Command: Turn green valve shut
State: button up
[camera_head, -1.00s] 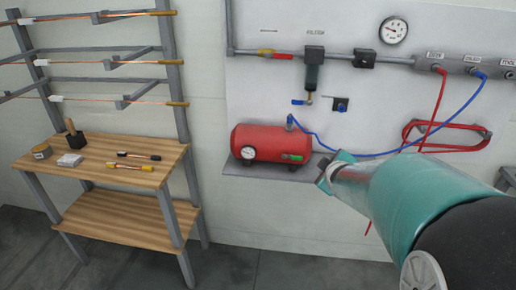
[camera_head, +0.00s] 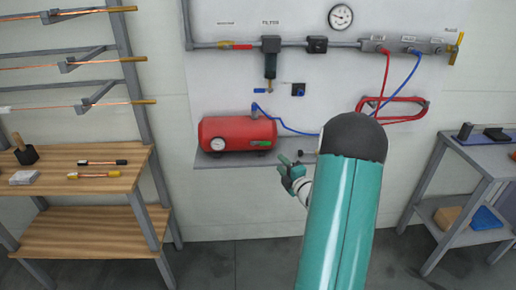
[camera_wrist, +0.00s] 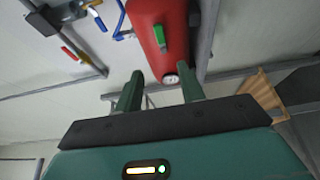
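The green valve (camera_head: 265,143) is a small bar-like green piece at the lower right front of the red tank (camera_head: 225,134). In the wrist view the green valve (camera_wrist: 159,37) lies against the red tank (camera_wrist: 165,15), ahead of my fingers. My gripper (camera_head: 286,167) is below and right of the valve in the head view, apart from it. In the wrist view my gripper (camera_wrist: 163,76) is open, its two green fingers spread with nothing between them. My teal arm hides part of the wall board behind it.
The tank sits on a grey shelf (camera_head: 212,161) on the wall. A blue hose (camera_head: 290,126) runs right from the tank. Above are a filter (camera_head: 270,62) and a blue-handled valve (camera_head: 262,91). A wooden bench (camera_head: 95,185) stands left, a grey table (camera_head: 470,158) right.

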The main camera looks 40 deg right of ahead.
aim_at(266, 144)
jog(key=x, duration=0.8)
jog(key=d+x, duration=0.1)
jog(key=x, duration=0.4)
jog(key=shift+d+f, duration=0.1)
grip_shut()
